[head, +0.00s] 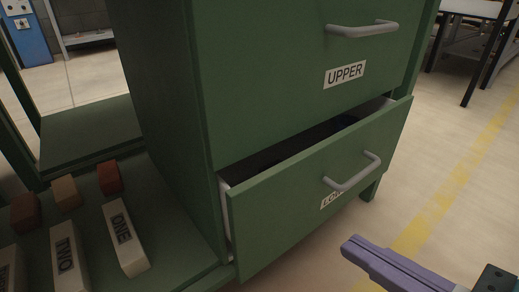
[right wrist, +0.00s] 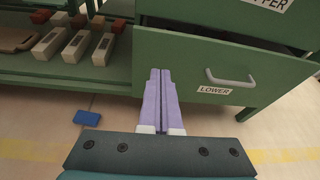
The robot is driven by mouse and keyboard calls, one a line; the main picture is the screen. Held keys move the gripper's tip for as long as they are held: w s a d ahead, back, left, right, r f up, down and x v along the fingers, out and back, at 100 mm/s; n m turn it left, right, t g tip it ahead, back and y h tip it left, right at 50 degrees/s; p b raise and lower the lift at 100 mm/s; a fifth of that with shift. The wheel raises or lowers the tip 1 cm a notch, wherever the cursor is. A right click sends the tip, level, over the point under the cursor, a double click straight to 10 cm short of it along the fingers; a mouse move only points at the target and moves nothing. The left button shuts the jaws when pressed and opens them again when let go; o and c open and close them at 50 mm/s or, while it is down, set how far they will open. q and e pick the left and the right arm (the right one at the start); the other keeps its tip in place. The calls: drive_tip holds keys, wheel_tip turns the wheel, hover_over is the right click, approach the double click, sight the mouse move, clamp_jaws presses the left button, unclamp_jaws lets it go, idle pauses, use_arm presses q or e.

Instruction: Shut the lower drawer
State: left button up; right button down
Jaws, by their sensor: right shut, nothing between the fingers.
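The green lower drawer (head: 310,185) stands partly pulled out of the green cabinet, with a dark gap showing along its top. Its grey handle (head: 352,171) sits above a label that is partly covered by it. In the right wrist view the drawer front (right wrist: 180,62) reads LOWER. The upper drawer (head: 300,60) looks closed. My right gripper (head: 352,248) is shut and empty, its purple fingers in front of the drawer and below the handle in the head view. In the right wrist view the fingertips (right wrist: 160,74) overlap the drawer front's left part; contact cannot be told. My left gripper is out of view.
A low green shelf (head: 170,268) left of the cabinet holds labelled pale bricks (head: 124,238) and reddish blocks (head: 109,178). A blue block (right wrist: 87,118) lies on the floor. Open floor with a yellow line (head: 450,185) lies to the right.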

drive_tip(key=a, duration=0.1)
drive_tip(key=y+b, duration=0.1)
drive_tip(key=b, duration=0.4)
approach(255, 190)
drive_tip(key=x, duration=0.5)
drive_tip(key=shift+w+a+f, duration=0.1)
drive_tip(key=shift+w+f, duration=0.1)
drive_tip(key=shift+w, duration=0.1)
drive_tip(key=shift+w+a, duration=0.25)
drive_tip(key=shift+w, duration=0.1)
drive_tip(key=shift+r+g, duration=0.1)
drive_tip(key=shift+g, duration=0.2)
